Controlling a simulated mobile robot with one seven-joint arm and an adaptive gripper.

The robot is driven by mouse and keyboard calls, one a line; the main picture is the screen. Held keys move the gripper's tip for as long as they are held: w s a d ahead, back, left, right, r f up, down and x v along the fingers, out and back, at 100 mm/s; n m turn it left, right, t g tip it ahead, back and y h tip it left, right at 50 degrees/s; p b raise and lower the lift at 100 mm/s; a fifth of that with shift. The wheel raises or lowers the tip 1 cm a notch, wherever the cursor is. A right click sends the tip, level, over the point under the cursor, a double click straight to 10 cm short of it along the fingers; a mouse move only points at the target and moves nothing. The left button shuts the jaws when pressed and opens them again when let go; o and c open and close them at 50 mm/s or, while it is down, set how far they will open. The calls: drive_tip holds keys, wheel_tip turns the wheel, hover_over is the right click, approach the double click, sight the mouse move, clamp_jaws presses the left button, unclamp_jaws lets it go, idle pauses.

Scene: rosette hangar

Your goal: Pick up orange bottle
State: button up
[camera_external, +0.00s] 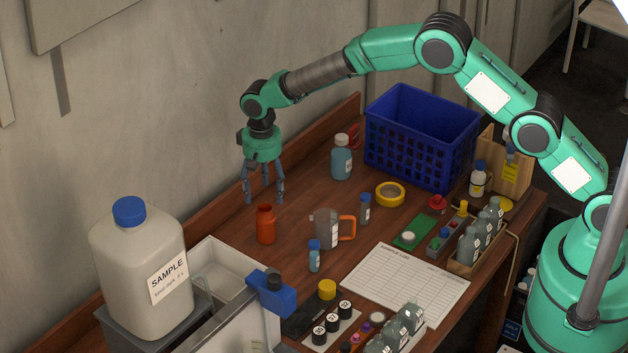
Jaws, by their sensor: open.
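The orange bottle (266,225) stands upright on the brown wooden bench (318,188), left of the clear beaker with an orange handle. It is small, with a short narrow neck. My gripper (263,197) hangs pointing down from the arm, with its blue-grey fingers spread and nothing between them. The fingertips appear just above and behind the bottle in the picture. How far apart they are in depth, I cannot tell.
The beaker (328,230) and small blue-capped vials (314,255) stand right of the bottle. A teal bottle (341,160) and blue crate (418,135) are behind. A white sink (215,262) and large sample jug (140,265) are at front left.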

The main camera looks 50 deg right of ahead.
sight(265, 226)
wheel_tip(265, 226, down, 8)
drive_tip(key=shift+f, duration=0.1)
idle(0.4)
drive_tip(key=shift+a+f, duration=0.1)
drive_tip(key=shift+f, duration=2.45)
drive_tip(key=c, duration=1.1)
